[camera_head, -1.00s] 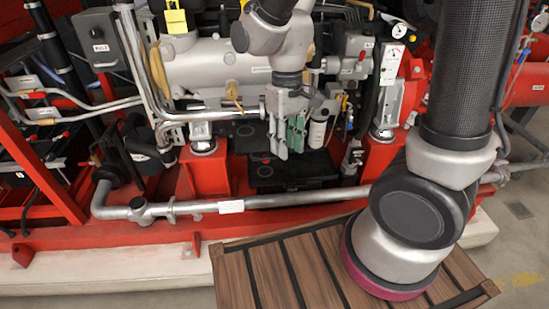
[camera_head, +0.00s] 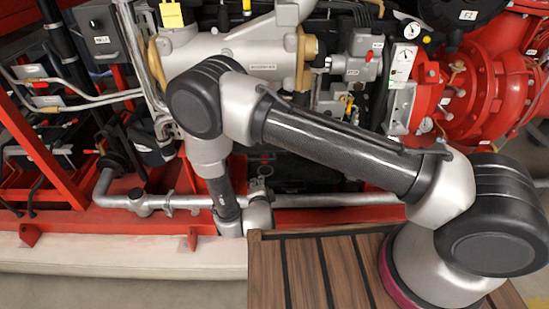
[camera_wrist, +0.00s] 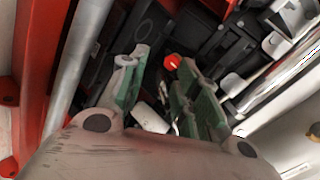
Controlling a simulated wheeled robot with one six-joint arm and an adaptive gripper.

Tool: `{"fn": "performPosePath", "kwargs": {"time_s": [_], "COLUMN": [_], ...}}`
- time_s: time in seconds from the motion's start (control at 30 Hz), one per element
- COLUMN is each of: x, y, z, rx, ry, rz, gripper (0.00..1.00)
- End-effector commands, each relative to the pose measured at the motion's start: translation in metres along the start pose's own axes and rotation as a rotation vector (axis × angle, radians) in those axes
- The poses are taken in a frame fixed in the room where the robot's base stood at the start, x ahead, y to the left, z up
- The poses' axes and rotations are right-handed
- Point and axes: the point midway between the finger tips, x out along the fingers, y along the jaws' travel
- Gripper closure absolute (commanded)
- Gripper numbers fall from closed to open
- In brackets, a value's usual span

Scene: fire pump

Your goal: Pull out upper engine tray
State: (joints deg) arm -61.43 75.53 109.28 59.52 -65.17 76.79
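Black trays (camera_head: 305,172) lie low under the engine, behind the silver pipe; my arm hides much of them in the head view. In the wrist view, dark tray-like parts (camera_wrist: 142,38) show beyond the fingers. I cannot tell which one is the upper engine tray. My gripper (camera_wrist: 163,98) has its two green-padded fingers apart, with a clear gap between them. A red round part (camera_wrist: 172,62) and a pale piece (camera_wrist: 150,118) show between or beyond the fingers; contact cannot be told. In the head view the fingers are hidden behind my wrist.
A long silver pipe (camera_head: 330,200) runs across the front of the red frame (camera_head: 70,222). It also shows at the left in the wrist view (camera_wrist: 75,65). Another shiny pipe (camera_wrist: 275,78) is at the right.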

Motion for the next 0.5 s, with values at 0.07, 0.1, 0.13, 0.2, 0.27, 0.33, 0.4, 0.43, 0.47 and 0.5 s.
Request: {"fn": "performPosePath", "kwargs": {"time_s": [0.07, 0.1, 0.13, 0.2, 0.27, 0.33, 0.4, 0.43, 0.47, 0.5], "x": [-0.003, -0.006, -0.008, -0.010, -0.008, -0.002, 0.008, 0.013, 0.018, 0.025], "y": [-0.028, -0.039, -0.046, -0.057, -0.058, -0.059, -0.061, -0.063, -0.064, -0.066], "z": [-0.012, -0.018, -0.021, -0.024, -0.025, -0.026, -0.027, -0.028, -0.029, -0.029], "rx": [0.129, 0.184, 0.219, 0.282, 0.311, 0.324, 0.324, 0.324, 0.325, 0.324], "ry": [0.056, 0.074, 0.081, 0.080, 0.077, 0.076, 0.076, 0.077, 0.076, 0.075], "rz": [-0.123, -0.175, -0.208, -0.258, -0.262, -0.261, -0.260, -0.260, -0.261, -0.260], "gripper": [0.68, 0.68, 0.68, 0.68, 0.68, 0.68, 0.68, 0.68, 0.68, 0.68]}}
